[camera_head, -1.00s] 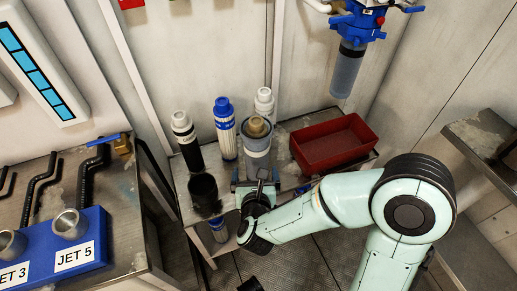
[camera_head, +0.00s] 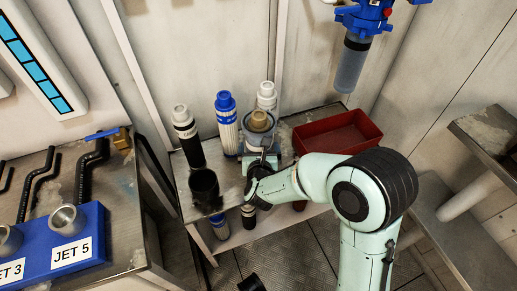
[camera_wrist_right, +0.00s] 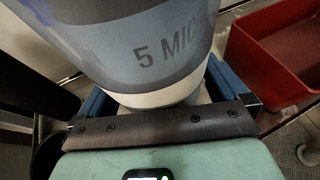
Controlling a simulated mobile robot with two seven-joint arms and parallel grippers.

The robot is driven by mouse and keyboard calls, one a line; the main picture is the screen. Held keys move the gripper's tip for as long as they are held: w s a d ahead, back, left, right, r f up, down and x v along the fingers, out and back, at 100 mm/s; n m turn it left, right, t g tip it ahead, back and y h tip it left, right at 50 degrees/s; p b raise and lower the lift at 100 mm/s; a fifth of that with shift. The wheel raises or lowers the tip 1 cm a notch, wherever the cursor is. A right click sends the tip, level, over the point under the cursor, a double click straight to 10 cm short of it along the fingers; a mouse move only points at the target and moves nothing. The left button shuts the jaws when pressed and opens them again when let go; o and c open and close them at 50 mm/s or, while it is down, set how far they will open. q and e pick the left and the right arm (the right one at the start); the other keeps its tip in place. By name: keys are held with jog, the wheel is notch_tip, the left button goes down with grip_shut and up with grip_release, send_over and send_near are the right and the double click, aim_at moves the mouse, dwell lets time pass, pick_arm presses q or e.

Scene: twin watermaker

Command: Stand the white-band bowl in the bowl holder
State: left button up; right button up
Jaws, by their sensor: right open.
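The white-band bowl (camera_head: 257,143) stands upright on the low metal bench, a grey-blue cup with a tan piece in its top. In the right wrist view the bowl (camera_wrist_right: 150,45) fills the top, with "5 MIC" lettering and a white band near its base. My right gripper (camera_head: 259,163) is at the bowl's near side. In the wrist view its blue fingers (camera_wrist_right: 152,103) stand open on either side of the bowl's lower part. Contact cannot be told. I cannot identify the bowl holder for certain. My left gripper is not in view.
A black cup (camera_head: 204,188) stands close left of my gripper. A black-and-white cartridge (camera_head: 188,142), a blue-and-white one (camera_head: 226,125) and a white one (camera_head: 267,96) stand around the bowl. A red tray (camera_head: 337,134) is to the right. A blue JET block (camera_head: 75,255) is at left.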

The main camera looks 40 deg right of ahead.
jog(key=c, duration=1.2)
jog(key=shift+o, duration=0.3)
jog(key=shift+r, duration=0.1)
